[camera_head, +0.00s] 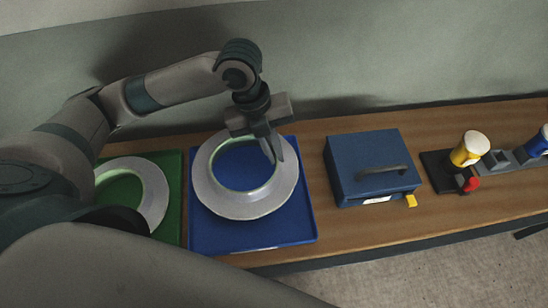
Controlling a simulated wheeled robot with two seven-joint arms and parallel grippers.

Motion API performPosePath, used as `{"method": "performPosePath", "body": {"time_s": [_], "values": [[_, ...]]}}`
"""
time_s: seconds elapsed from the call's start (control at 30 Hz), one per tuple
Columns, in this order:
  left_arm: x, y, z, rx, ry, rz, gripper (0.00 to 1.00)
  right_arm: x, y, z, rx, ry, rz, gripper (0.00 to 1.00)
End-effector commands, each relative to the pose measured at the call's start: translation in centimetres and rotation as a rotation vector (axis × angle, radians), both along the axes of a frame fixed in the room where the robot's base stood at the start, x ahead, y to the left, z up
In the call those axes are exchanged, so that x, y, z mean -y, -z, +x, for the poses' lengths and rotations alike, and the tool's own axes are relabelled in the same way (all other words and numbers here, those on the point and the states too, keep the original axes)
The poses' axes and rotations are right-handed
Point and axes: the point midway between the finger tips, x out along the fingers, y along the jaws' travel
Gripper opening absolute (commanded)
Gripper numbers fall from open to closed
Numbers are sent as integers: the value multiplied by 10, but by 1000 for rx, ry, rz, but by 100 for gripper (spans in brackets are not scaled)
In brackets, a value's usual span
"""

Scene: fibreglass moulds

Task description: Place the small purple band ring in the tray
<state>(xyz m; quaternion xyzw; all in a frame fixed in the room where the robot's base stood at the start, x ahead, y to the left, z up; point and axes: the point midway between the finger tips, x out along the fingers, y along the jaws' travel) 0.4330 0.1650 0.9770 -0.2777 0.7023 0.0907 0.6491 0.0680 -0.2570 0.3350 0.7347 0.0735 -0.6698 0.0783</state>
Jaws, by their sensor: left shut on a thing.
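A pale grey ring (240,208) with a pale green inner wall lies flat in or just above the blue tray (300,225); I cannot tell whether it touches the tray floor. No purple band shows on it from here. My left gripper (273,152) comes down from above and is shut on the ring's back right part. A second, similar pale ring (153,196) lies on the green tray (174,175) at the left, partly hidden by my arm. My right gripper is out of view.
A blue box (355,150) with a dark handle and a yellow tab stands right of the blue tray. Further right are a yellow cup (469,149) with a red part and a blue cup on dark stands. Bare wooden bench lies between, with a wall behind.

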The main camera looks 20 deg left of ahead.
Motion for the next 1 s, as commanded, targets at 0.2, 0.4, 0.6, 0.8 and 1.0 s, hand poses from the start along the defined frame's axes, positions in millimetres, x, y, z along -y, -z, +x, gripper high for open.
{"method": "performPosePath", "body": {"time_s": [0.2,0.4,0.6,0.8,1.0], "values": [[0,24,-1,-4,-1,0,0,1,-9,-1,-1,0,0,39],[0,35,0,1,1,1,0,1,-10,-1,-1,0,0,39],[0,35,0,1,1,1,0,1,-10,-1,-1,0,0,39],[0,37,-1,0,0,1,25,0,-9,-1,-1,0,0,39],[0,37,-1,0,0,1,25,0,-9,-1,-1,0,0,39]]}}
